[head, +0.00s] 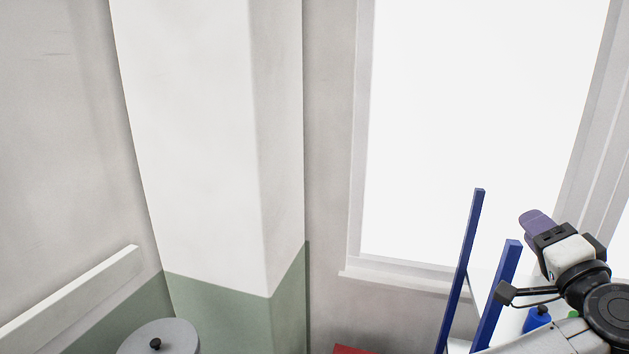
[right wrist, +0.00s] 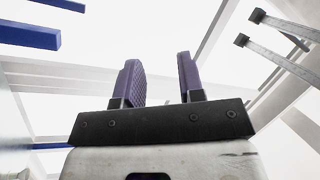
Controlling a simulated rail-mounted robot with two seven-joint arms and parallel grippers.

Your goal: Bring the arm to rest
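My right gripper (head: 538,226) is raised at the right side of the head view, in front of the window, with its purple fingers pointing up and to the left. In the right wrist view its two purple fingers (right wrist: 160,82) stand apart with nothing between them, so it is open and empty. My left gripper is not in either view.
Blue posts (head: 498,297) stand just left of my right arm. A blue bottle-like object (head: 537,318) is partly hidden behind the arm. A grey round lid with a black knob (head: 158,338) and a red object (head: 352,350) show at the bottom edge. A wide pillar (head: 200,140) stands left of the window.

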